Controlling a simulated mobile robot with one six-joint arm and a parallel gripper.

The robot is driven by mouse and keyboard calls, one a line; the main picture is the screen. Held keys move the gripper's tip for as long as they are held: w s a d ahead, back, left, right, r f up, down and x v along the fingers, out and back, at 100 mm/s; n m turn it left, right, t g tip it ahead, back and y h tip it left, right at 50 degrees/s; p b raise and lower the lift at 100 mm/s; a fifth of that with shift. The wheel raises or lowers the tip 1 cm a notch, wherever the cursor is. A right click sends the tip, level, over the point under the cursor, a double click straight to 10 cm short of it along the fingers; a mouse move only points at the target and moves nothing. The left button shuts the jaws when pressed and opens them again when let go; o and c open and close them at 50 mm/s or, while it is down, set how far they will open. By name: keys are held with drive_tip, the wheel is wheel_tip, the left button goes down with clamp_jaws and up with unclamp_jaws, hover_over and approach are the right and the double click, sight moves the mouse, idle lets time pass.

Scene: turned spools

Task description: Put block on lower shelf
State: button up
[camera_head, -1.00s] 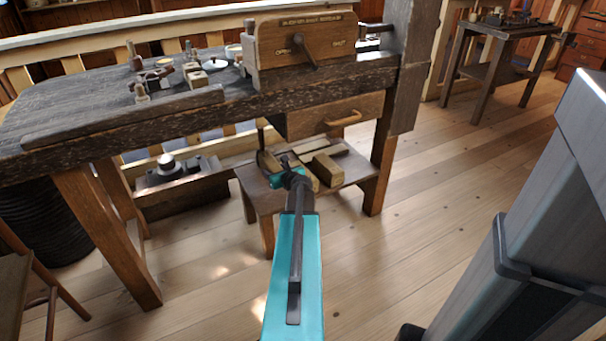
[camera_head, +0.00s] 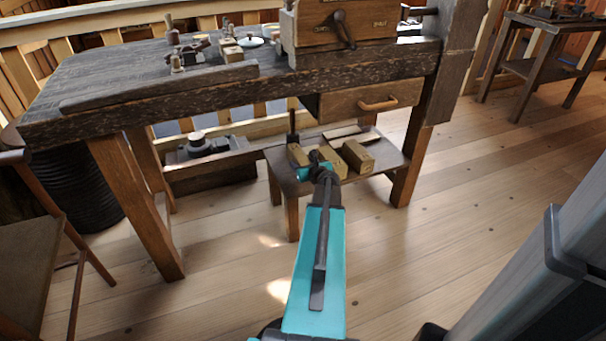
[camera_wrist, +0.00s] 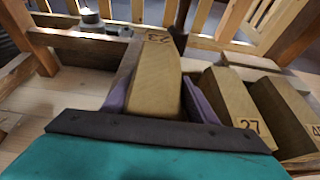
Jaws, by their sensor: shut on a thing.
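My gripper (camera_wrist: 156,82) is shut on a tan wooden block (camera_wrist: 153,88). Its purple fingers press the block's two sides, and a number, apparently 23 seen upside down, marks its far end. In the head view, my gripper (camera_head: 313,165) is over a low wooden stand (camera_head: 388,163) under the workbench, and the block (camera_head: 296,154) shows partly behind it. Whether the block touches the stand, I cannot tell. A block marked 27 (camera_wrist: 228,98) is to its right, with another numbered block (camera_wrist: 284,115) beyond. A low shelf (camera_head: 212,176) is left of the stand.
The workbench (camera_head: 160,95) overhangs the stand, with a drawer (camera_head: 350,103) just above and thick legs (camera_head: 411,160) at the sides. A dark upright post (camera_head: 293,123) rises behind the blocks. A hand plane (camera_head: 205,146) occupies the low shelf. The floor (camera_head: 450,210) at right is clear.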

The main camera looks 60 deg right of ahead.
drive_tip(key=shift+f+b, duration=1.25)
drive_tip(key=shift+f, duration=1.2)
drive_tip(key=shift+f, duration=0.1)
drive_tip(key=o, duration=1.4)
drive_tip(key=shift+s+a+r, duration=0.4)
drive_tip(key=shift+s, duration=0.1)
drive_tip(key=p+v, duration=0.2)
drive_tip(key=v, duration=0.8)
drive_tip(key=shift+s+p, duration=0.25)
drive_tip(key=shift+p, duration=0.15)
